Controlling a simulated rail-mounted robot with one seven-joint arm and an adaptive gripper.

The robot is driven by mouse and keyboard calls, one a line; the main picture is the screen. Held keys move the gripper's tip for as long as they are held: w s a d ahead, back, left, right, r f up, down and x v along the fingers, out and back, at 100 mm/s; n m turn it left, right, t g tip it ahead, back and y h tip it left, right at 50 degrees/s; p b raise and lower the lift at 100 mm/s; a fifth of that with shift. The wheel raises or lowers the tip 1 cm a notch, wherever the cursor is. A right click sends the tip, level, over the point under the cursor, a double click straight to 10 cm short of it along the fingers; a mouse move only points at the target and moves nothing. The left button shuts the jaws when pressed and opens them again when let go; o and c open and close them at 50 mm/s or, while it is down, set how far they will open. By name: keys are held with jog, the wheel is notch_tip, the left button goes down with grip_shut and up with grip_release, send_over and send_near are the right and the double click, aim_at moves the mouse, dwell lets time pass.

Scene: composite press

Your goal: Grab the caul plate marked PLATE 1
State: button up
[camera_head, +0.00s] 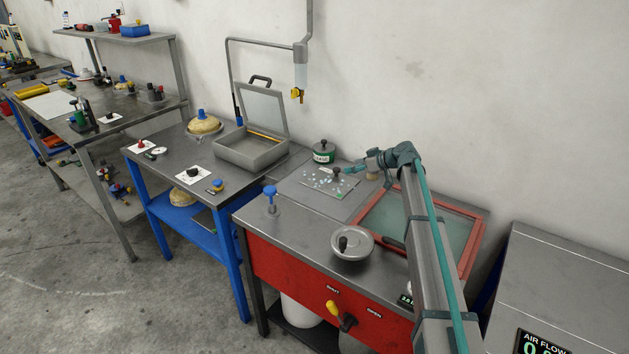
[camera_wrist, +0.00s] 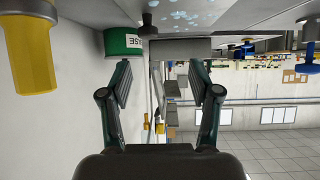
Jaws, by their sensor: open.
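No PLATE 1 marking is readable in either view. A flat grey plate (camera_head: 325,184) with pale blue flecks lies on the back of the red-fronted bench, with a dark knob (camera_head: 336,172) on or beside it. Flecks also show at the top of the wrist view, by a dark knob (camera_wrist: 148,24). I cannot tell whether this plate is the caul plate. My gripper (camera_head: 347,169) is low over the back of the bench, close to the knob. In the wrist view my gripper (camera_wrist: 160,72) has its fingers apart, with nothing held between them.
A green can (camera_head: 323,152) stands behind the flecked plate; it is near the left finger in the wrist view (camera_wrist: 124,43). A red-framed screen (camera_head: 435,218), a grey round pan (camera_head: 352,244) and a blue knob (camera_head: 270,194) are on the bench. An open-lidded box (camera_head: 248,150) stands left.

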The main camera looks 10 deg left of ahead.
aim_at(337, 168)
jog(key=shift+w+d+r+n+y, duration=0.1)
jog(key=shift+w+d+n+y, duration=0.1)
jog(key=shift+w+d, duration=0.4)
jog(key=shift+w+d+n+y, duration=0.1)
jog(key=shift+w+d+n, duration=0.2)
jog(key=shift+d, duration=0.35)
jog(key=p+x, duration=0.2)
jog(key=x, duration=0.4)
jog(key=shift+a, duration=0.3)
jog(key=shift+p+x, duration=0.65)
jog(key=shift+x, duration=1.35)
jog(key=shift+s, duration=0.2)
grip_shut()
